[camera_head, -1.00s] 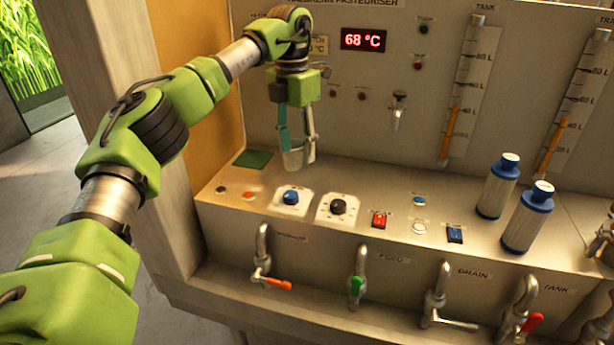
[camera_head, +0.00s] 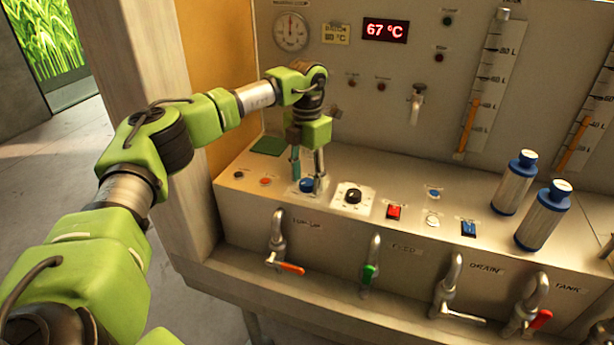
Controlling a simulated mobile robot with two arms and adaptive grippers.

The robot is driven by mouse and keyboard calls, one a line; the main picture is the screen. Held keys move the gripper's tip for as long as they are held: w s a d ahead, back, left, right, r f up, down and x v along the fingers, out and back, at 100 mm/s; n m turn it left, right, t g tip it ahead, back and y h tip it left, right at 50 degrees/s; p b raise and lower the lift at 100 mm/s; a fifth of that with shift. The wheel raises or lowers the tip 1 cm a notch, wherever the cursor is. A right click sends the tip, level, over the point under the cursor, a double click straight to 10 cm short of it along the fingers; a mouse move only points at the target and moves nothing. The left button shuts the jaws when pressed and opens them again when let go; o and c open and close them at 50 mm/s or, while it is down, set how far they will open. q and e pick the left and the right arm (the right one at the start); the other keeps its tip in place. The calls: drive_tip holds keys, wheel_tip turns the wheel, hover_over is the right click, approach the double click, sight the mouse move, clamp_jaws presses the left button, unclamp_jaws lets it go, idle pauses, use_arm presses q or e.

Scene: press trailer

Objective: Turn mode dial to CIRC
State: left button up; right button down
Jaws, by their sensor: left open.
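Two dials on white plates sit on the sloping panel: a blue knob (camera_head: 307,185) and a black knob (camera_head: 353,196). Their markings are too small to read, so I cannot tell which positions they point to. My left gripper (camera_head: 308,183) points down over the blue knob, open, with one finger on each side of it. I cannot tell whether the fingers touch it. The fingers hide part of the blue knob and its plate. My right gripper is not in view.
Beside the dials are a red switch (camera_head: 394,213), a white button (camera_head: 432,221) and a blue switch (camera_head: 468,229). Two blue-capped bottles (camera_head: 515,183) stand at the right. Taps with coloured handles line the front. A red display (camera_head: 385,30) reads 67 °C.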

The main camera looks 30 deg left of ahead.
use_arm(q)
drive_tip(key=shift+f, duration=0.1)
drive_tip(key=shift+c, duration=1.4)
drive_tip(key=c, duration=0.8)
drive_tip(key=shift+c, duration=0.2)
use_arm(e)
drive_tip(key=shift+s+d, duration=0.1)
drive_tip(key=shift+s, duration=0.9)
